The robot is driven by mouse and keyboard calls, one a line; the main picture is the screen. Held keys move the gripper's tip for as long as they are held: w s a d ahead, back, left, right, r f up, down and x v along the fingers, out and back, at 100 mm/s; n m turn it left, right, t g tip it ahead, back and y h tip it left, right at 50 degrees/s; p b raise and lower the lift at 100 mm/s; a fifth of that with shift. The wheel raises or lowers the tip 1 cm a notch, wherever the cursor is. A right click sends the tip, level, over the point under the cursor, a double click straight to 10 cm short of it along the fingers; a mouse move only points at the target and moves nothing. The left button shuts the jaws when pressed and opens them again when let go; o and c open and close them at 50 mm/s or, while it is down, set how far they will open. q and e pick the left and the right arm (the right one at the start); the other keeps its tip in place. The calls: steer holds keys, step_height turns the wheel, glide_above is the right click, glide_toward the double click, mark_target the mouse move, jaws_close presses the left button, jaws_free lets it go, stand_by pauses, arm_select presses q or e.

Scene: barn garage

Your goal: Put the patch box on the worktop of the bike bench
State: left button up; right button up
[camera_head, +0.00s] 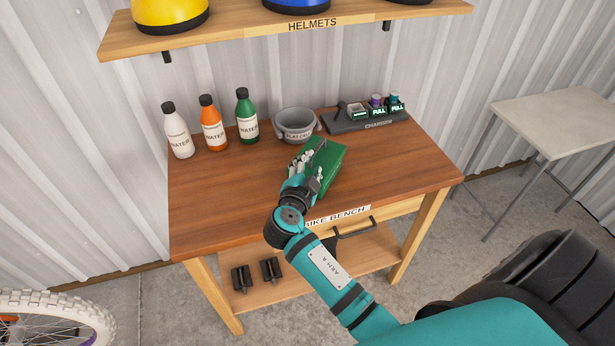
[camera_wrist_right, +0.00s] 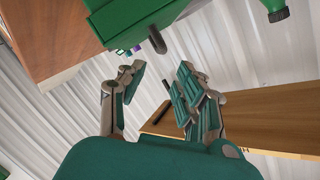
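The patch box is a green box (camera_head: 330,165) with a dark handle. It appears to rest on the brown worktop (camera_head: 215,205) of the bike bench, right of the middle. My right gripper (camera_head: 301,168) is at its left side, over the worktop, and hides part of it. In the right wrist view the fingers (camera_wrist_right: 155,88) are apart with a clear gap between them. The green box (camera_wrist_right: 130,18) is beyond the fingertips there, its grey handle hanging toward the gap. My left gripper is not in view.
White, orange and green bottles (camera_head: 246,120) stand at the back left. A grey bowl (camera_head: 295,126) and a charger (camera_head: 365,122) stand behind the box. A helmet shelf (camera_head: 340,18) hangs above. The worktop's left front is clear. A pale table (camera_head: 555,115) stands at right.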

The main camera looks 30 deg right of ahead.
steer(key=shift+b+v, duration=0.35)
steer(key=shift+v, duration=1.2)
